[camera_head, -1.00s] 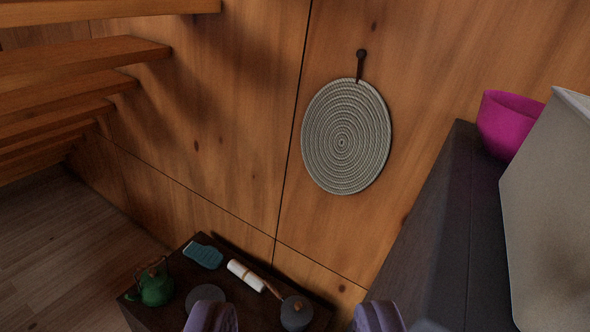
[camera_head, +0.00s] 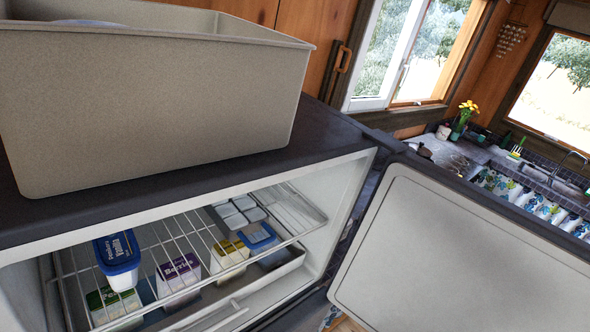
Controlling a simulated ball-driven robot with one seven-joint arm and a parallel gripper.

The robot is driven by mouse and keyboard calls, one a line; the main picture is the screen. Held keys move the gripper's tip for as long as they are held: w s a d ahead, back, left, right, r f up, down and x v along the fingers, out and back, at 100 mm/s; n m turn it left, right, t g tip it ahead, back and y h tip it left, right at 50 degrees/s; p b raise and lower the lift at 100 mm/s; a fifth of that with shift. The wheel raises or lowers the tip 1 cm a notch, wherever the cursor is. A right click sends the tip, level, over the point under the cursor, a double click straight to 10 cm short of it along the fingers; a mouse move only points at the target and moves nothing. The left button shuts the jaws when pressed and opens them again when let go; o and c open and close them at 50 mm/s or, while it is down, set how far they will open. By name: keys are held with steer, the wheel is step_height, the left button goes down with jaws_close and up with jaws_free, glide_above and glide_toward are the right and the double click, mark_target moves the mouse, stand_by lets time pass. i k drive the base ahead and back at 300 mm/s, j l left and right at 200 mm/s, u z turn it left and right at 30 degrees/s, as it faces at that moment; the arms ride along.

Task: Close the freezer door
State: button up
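The freezer door (camera_head: 465,255) stands wide open at the right, its pale inner panel facing me. It joins the freezer (camera_head: 335,190) at a hinge on the compartment's right side. An ice tray (camera_head: 238,212) is farther back. The door's lower and right edges run out of view. My gripper is not in view now.
A large beige bin (camera_head: 150,100) stands on the dark freezer top (camera_head: 325,135). Beyond the door are a counter with a sink (camera_head: 545,175), yellow flowers (camera_head: 467,108) and windows (camera_head: 400,50). A dark gap separates the freezer and door below the hinge.

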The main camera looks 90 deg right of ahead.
mark_target(430, 249)
steer(key=k+l+u, duration=0.3)
steer(key=k+u, duration=0.15)
steer(key=k+l+u, duration=0.1)
steer(key=k+u, duration=0.3)
steer(key=k, duration=0.25)
steer(key=k+l+z, duration=0.15)
steer(key=k+z, duration=0.2)
steer(key=k, duration=0.2)
steer(key=k+l+z, duration=0.4)
steer(key=k, duration=0.15)
steer(key=k+l+z, duration=0.35)
steer(key=k, duration=0.15)
